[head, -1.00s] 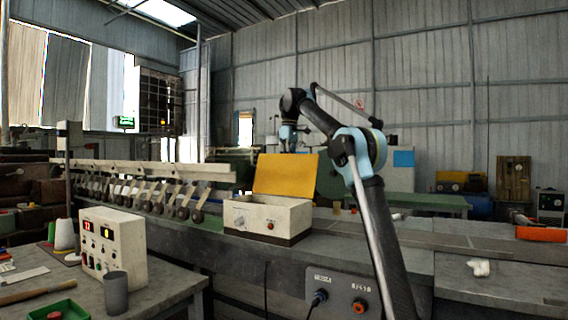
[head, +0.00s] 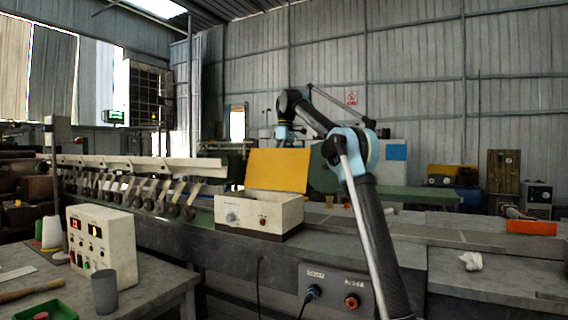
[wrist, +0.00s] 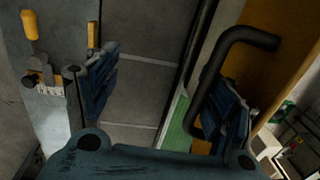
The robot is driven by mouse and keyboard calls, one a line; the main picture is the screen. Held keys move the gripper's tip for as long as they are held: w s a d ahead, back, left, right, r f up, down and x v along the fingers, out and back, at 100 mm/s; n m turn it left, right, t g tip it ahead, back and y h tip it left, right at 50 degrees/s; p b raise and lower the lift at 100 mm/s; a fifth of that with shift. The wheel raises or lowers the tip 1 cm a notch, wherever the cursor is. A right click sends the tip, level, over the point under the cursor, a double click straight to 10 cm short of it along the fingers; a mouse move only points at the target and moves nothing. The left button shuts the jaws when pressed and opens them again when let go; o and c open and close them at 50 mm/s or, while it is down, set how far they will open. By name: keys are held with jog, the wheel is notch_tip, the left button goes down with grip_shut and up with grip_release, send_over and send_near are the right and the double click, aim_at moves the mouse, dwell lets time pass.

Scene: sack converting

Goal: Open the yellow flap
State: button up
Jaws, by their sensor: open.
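The box's top looks open. In the wrist view, an orange-brown panel (wrist: 265,62), seemingly the flap, is at the right, with a dark bent bar handle (wrist: 250,37). My gripper (wrist: 160,98) is open with nothing between its fingers. Its right finger is beside the handle and overlaps the panel; I cannot tell whether they touch. In the head view, the flap hides my gripper.
The box sits on a long grey bench (head: 430,240) with a row of machine arms to its left. A control box (head: 103,243) and a grey cup (head: 104,291) stand on the near-left table. An orange block (head: 531,227) and a white crumpled piece (head: 471,261) lie at right.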

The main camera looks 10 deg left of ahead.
aim_at(275, 160)
jog(key=shift+s+a+r, duration=0.15)
jog(key=shift+s+r, duration=0.3)
jog(key=shift+s, duration=0.05)
jog(key=c, duration=0.6)
jog(key=s+a+r, duration=0.1)
jog(key=s, duration=0.1)
jog(key=s+r, duration=0.1)
jog(key=s, duration=0.1)
jog(key=s+a+r, duration=0.1)
jog(key=s, duration=0.1)
jog(key=shift+s+a+r, duration=0.2)
jog(key=shift+a+r, duration=0.1)
jog(key=shift+r, duration=0.05)
jog(key=s+a+f+t, duration=0.1)
jog(key=s+a+f, duration=0.15)
jog(key=s, duration=0.35)
jog(key=s+a+f+t+h, duration=0.1)
jog(key=s+a+f, duration=0.15)
jog(key=s, duration=0.25)
jog(key=s+a+f+t, duration=0.1)
jog(key=s+a+f, duration=0.1)
jog(key=s+f, duration=0.3)
jog(key=s+r, duration=0.1)
jog(key=r, duration=0.5)
jog(key=s+r, duration=0.1)
jog(key=r, duration=0.5)
jog(key=s+a+r, duration=0.1)
jog(key=r, duration=0.5)
jog(key=shift+s, duration=0.4)
